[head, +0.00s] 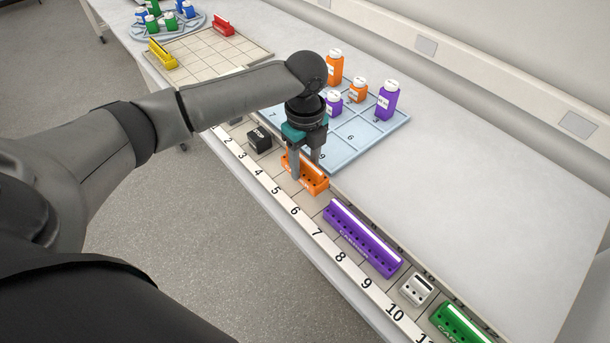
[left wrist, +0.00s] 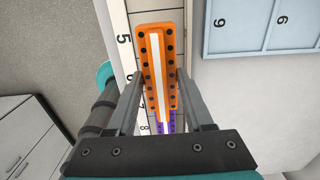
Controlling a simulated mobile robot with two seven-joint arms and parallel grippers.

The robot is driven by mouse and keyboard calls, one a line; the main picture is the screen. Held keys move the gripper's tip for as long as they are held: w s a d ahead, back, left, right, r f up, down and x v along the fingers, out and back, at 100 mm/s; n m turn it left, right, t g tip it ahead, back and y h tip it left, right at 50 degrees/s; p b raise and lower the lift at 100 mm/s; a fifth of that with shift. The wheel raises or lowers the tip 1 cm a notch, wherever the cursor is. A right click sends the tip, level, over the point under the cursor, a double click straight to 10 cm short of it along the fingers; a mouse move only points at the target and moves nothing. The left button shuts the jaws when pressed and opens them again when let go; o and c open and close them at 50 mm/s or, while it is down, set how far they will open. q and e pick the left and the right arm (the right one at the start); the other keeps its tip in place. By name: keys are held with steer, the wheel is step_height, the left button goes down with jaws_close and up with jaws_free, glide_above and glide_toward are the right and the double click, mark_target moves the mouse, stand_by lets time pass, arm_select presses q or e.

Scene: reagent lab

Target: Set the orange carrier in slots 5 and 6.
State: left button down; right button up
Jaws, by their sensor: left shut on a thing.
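The orange carrier (head: 318,183) is a long block with a white stripe and dark holes. My left gripper (head: 306,172) is shut on it, one finger on each long side, pointing down. The carrier is over the numbered strip (head: 295,210), beside labels 5 and 6. In the left wrist view the orange carrier (left wrist: 156,50) lies lengthwise along the row between the fingers (left wrist: 165,82). I cannot tell if its underside touches the slots. My right gripper is not in view.
A purple carrier (head: 362,240) stands close by, around slots 7 to 9. A black block (head: 260,138) is on the other side. A white block (head: 417,290) and green carrier (head: 462,323) stand further along. A blue tray (head: 372,142) with bottles lies behind.

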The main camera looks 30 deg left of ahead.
mark_target(305, 176)
arm_select(q)
steer(key=shift+f, duration=2.15)
steer(key=shift+f, duration=0.1)
steer(key=c, duration=0.6)
jaws_free()
step_height(305, 176, up, 12)
steer(key=shift+r+p, duration=0.1)
steer(key=shift+p, duration=0.35)
